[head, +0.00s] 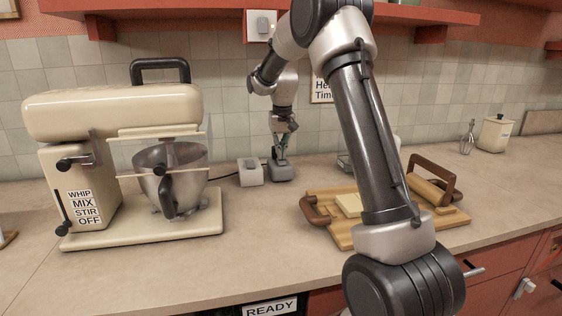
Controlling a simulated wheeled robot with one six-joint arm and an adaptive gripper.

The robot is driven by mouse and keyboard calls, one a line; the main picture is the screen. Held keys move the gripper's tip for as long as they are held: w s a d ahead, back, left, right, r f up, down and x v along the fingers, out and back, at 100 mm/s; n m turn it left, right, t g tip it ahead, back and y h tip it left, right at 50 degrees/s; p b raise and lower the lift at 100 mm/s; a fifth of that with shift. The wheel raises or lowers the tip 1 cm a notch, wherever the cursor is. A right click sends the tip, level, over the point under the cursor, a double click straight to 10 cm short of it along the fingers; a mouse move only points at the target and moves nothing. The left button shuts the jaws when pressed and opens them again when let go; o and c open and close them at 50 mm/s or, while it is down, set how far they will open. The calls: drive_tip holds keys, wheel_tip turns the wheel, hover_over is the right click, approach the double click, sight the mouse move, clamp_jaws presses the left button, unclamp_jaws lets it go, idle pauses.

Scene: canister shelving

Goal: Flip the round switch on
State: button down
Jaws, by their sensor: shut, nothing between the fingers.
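My gripper (281,150) hangs at the back of the counter, pointing down, and looks shut and empty. Its tip is right over or touching a small grey box (283,174); I cannot tell which. The gripper covers the top of this box, so any switch there is hidden. A second, paler small box (249,174) stands just left of it, with a small light-coloured part on top. A white plate with a small switch (262,25) is on the wall above. I cannot tell from this view which switch is the round one.
A cream stand mixer (110,112) with a metal bowl (160,166) stands on the left. A wooden board (440,238) with brown handles lies on the right. A cream canister (494,134) and a whisk (467,139) stand farther back. The front middle counter (262,232) is clear.

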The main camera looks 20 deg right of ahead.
drive_tip(key=shift+f, duration=0.55)
drive_tip(key=shift+r, duration=3.5)
